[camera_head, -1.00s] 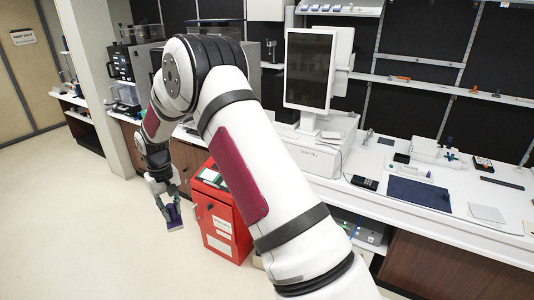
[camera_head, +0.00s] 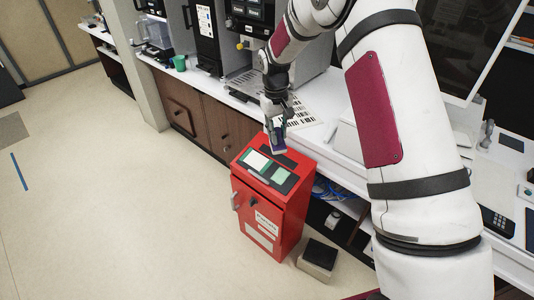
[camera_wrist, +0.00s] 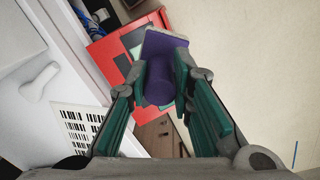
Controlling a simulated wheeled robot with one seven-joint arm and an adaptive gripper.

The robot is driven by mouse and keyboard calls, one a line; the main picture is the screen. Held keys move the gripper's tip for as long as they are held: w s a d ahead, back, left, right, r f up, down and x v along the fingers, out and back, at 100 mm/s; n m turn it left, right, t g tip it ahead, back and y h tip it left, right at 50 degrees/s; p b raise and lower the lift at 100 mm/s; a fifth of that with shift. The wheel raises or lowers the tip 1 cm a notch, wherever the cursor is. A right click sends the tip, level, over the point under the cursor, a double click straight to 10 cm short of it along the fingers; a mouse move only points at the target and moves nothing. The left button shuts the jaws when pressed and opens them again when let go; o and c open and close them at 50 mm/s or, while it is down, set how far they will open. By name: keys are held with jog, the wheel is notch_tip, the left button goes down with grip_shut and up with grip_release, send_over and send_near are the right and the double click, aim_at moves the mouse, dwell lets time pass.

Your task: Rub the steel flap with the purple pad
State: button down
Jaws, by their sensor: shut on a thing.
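My gripper (camera_head: 276,122) is shut on the purple pad (camera_head: 277,140), just above the back edge of the red box's top. In the wrist view the pad (camera_wrist: 162,44) has a flat plate and a round purple grip (camera_wrist: 159,82), held between the two green-lined fingers. The red box (camera_head: 267,212) stands on the floor against the counter. Its sloping top carries dark panels, a pale panel (camera_head: 257,160) and a green panel (camera_head: 279,175). I cannot tell for certain which part is the steel flap. Pad contact with the box is unclear.
The white counter (camera_head: 335,152) runs behind the box, with a barcode sheet (camera_head: 297,110) and a coffee machine (camera_head: 252,25). A small block with a black top (camera_head: 320,254) lies on the floor right of the box. The floor to the left is clear.

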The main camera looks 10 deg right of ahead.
jog(key=shift+w+d+f+n+t+h+b, duration=0.1)
jog(key=shift+w+f+n+t+h+b, duration=0.3)
jog(key=shift+w+f+n+b, duration=2.65)
jog(key=shift+w+d+f+m+t+h+b, duration=0.15)
jog(key=shift+w+f+t+h+b, duration=0.35)
jog(key=shift+f+b, duration=5.25)
jog(key=shift+w+f+n+t+h+b, duration=0.25)
jog(key=shift+w+f+n+b, duration=1.4)
jog(key=shift+f+b, duration=2.75)
jog(key=shift+w+d+f+m+b, duration=0.25)
jog(key=shift+w+b, duration=0.15)
jog(key=shift+b, duration=0.85)
jog(key=shift+s, duration=0.1)
jog(key=shift+s+d+r+p, duration=0.1)
jog(key=shift+s+d+p, duration=0.1)
jog(key=shift+s+d, duration=0.35)
jog(key=shift+s+d+r+p, duration=0.15)
jog(key=shift+s+d, duration=0.2)
jog(key=shift+s, duration=0.35)
jog(key=shift+s+d+f, duration=0.1)
jog(key=shift+s+f, duration=0.05)
jog(key=shift+d, duration=0.1)
